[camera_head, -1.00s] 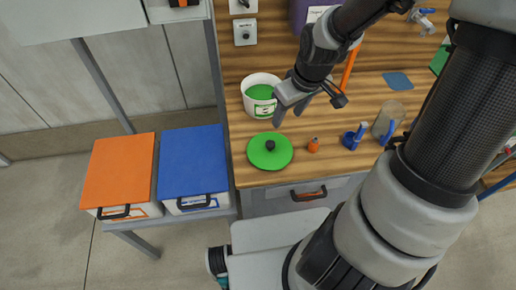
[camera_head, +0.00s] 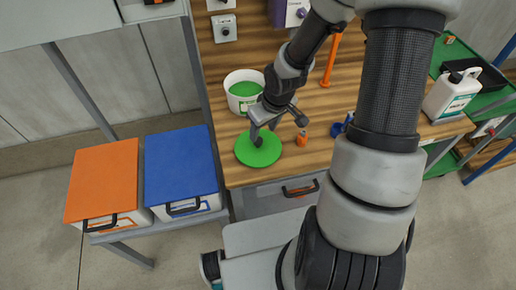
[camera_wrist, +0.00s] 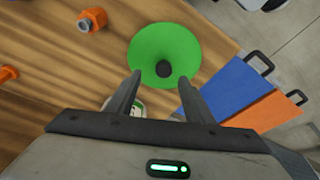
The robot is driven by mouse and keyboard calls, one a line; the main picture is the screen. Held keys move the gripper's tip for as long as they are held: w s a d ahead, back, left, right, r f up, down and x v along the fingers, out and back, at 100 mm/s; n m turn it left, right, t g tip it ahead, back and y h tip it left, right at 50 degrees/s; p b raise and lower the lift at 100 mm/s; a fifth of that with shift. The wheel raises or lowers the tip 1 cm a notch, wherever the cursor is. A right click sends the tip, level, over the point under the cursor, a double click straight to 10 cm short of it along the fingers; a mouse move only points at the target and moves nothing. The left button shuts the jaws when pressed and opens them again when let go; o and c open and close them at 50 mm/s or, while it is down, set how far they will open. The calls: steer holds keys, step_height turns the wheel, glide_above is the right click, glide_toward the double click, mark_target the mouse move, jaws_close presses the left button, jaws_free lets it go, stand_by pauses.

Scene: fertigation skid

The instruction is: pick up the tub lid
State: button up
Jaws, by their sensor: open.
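The tub lid (camera_head: 248,155) is a round green disc with a dark knob, lying on the wooden bench near its front left corner. In the wrist view the lid (camera_wrist: 150,50) lies beyond my fingertips, its black knob (camera_wrist: 164,69) in line with the gap between them. My gripper (camera_head: 266,138) is over the lid, its fingers partly hiding the knob in the head view. In the wrist view my gripper (camera_wrist: 164,82) is open, with nothing between its fingers. The white tub (camera_head: 242,91) with green contents stands just behind the lid.
Orange (camera_head: 103,180) and blue (camera_head: 180,164) lidded boxes stand left of the bench. A white jug (camera_head: 452,96) is at far right.

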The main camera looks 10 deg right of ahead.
mark_target(258, 140)
steer(key=x, duration=0.3)
steer(key=shift+s+a+f+b, duration=0.1)
steer(key=shift+a+f+b, duration=0.25)
steer(key=shift+a+f, duration=0.1)
steer(key=shift+w+f, duration=0.2)
steer(key=shift+f, duration=0.3)
jaws_close()
